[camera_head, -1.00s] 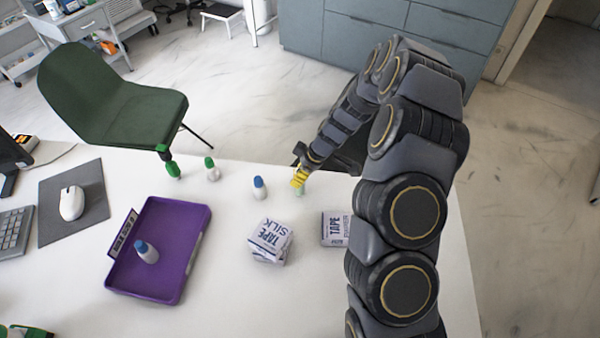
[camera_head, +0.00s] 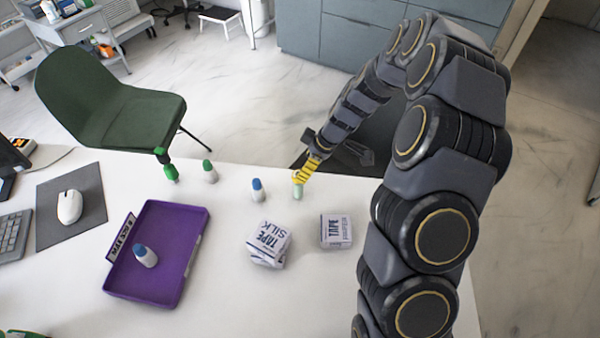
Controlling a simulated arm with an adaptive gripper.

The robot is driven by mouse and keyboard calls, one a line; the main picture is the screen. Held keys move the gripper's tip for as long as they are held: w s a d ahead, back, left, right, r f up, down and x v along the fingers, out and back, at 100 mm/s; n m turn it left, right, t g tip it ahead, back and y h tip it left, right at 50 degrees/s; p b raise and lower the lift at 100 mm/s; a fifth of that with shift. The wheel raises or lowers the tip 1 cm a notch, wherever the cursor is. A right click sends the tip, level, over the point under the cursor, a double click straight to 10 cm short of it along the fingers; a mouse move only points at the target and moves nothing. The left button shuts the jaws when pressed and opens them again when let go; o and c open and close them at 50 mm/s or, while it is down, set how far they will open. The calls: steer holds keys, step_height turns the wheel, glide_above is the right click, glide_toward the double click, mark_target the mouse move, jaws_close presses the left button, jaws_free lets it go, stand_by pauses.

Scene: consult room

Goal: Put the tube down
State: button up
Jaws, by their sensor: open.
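A small pale green tube (camera_head: 297,191) stands upright on the white table (camera_head: 330,283), near its far edge. My gripper (camera_head: 301,179) has yellow fingers and is open at the top of the tube. The fingers partly hide the tube's upper end. I cannot tell whether a finger still touches it.
A blue-capped bottle (camera_head: 258,190), a green-capped bottle (camera_head: 209,172) and a green tube-like item (camera_head: 170,171) stand left of it. A purple tray (camera_head: 187,243) holds another blue-capped bottle (camera_head: 145,256). Tape boxes (camera_head: 268,244) and a tape box (camera_head: 336,232) sit nearer. The front middle is clear.

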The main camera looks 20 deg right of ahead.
steer(key=s+a+r+m+g+h, duration=0.15)
steer(key=s+a+r+m, duration=0.3)
steer(key=s+r, duration=1)
steer(key=s+r+m+g+h, duration=0.2)
steer(key=s+m, duration=0.4)
steer(key=s, duration=1.1)
step_height(320, 180, up, 2)
steer(key=shift+d+r+m+g, duration=0.1)
steer(key=shift+d+m+g, duration=0.1)
steer(key=shift+m+g, duration=0.2)
